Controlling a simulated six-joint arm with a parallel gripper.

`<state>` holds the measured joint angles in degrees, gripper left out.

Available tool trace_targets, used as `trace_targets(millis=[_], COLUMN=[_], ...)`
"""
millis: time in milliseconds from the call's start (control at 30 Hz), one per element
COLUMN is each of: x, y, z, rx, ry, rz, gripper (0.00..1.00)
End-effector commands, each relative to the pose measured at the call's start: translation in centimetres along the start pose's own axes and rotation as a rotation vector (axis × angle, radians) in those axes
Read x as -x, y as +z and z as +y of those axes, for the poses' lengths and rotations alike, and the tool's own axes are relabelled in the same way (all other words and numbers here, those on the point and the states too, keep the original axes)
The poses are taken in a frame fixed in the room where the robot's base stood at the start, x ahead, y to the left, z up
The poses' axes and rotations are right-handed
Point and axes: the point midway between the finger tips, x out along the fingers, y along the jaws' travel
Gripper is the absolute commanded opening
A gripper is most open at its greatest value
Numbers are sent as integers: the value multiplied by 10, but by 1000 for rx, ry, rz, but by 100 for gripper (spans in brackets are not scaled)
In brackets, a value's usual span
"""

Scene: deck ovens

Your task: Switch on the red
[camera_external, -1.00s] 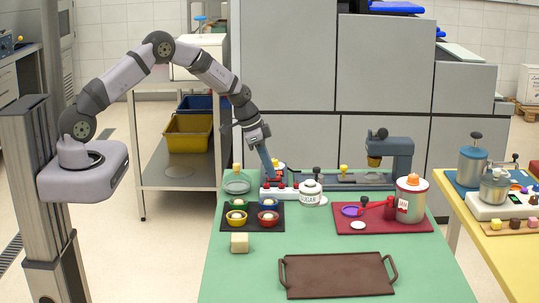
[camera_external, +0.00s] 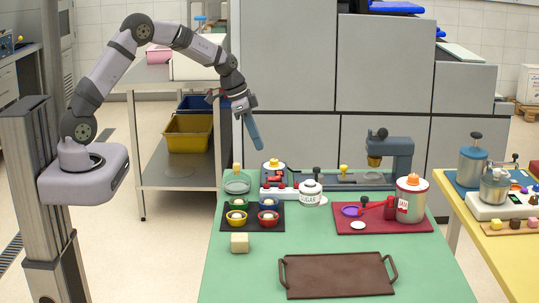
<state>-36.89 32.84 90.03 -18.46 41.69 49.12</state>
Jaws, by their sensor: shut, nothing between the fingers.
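A white block with small red parts (camera_external: 279,192) lies near the back left of the green table. Whether any red part is on or off is too small to tell. My gripper (camera_external: 257,147), with blue fingers, is shut and empty. It hangs above and behind the block, apart from it. A round item with a yellow top (camera_external: 273,168) stands just behind the block.
A sugar jar (camera_external: 310,192) stands right of the block. A black tray with coloured bowls (camera_external: 252,224) lies in front. A brown tray (camera_external: 336,274) lies at the front. Table space between is clear.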

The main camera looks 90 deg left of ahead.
Motion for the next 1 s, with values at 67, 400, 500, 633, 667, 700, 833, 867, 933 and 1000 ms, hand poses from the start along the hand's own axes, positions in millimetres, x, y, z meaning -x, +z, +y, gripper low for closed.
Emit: trace_targets(millis=[67, 400, 500, 633, 667, 700, 833, 867, 933, 1000], x=[12, 37, 38, 38, 38, 38, 35, 34, 32, 31], y=[0, 1, 1, 1, 1, 1, -1, -2, -5, -8], z=[0, 0, 0, 0, 0, 0, 0, 0, -1, -1], rx=[0, 1, 1, 1, 1, 0, -1, -1, -1, -1], ry=[-3, 0, 0, 0, 0, 0, 0, 0, 1, 2], rz=[4, 0, 0, 0, 0, 0, 1, 2, 2, 1], gripper=[0, 0, 0, 0, 0, 0, 0, 0, 0, 0])
